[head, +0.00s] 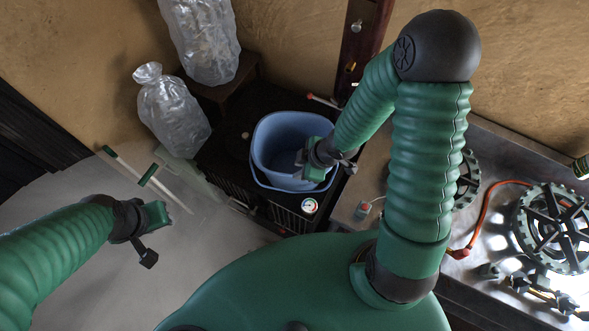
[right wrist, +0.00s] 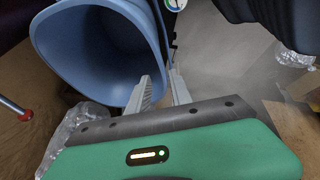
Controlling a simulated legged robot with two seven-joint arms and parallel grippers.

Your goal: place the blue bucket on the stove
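The blue bucket (head: 282,140) stands upright on a dark stand beside the clay wall, its open top facing up. In the right wrist view the bucket (right wrist: 95,50) fills the upper left. My right gripper (head: 325,160) is at the bucket's right rim. In the right wrist view its two fingers (right wrist: 162,88) are apart, with the bucket's edge close to their tips; I cannot tell whether they touch it. My left gripper (head: 150,232) hangs over the pale floor, away from the bucket, its fingers unclear. The stove (head: 490,185) is a metal top with black burners at the right.
Clear plastic bags (head: 172,108) stand left of the bucket. A round gauge (head: 309,206) is on the front of the dark stand (head: 228,150). An orange hose (head: 482,215) runs across the stove top. A dark post (head: 362,45) rises behind the bucket.

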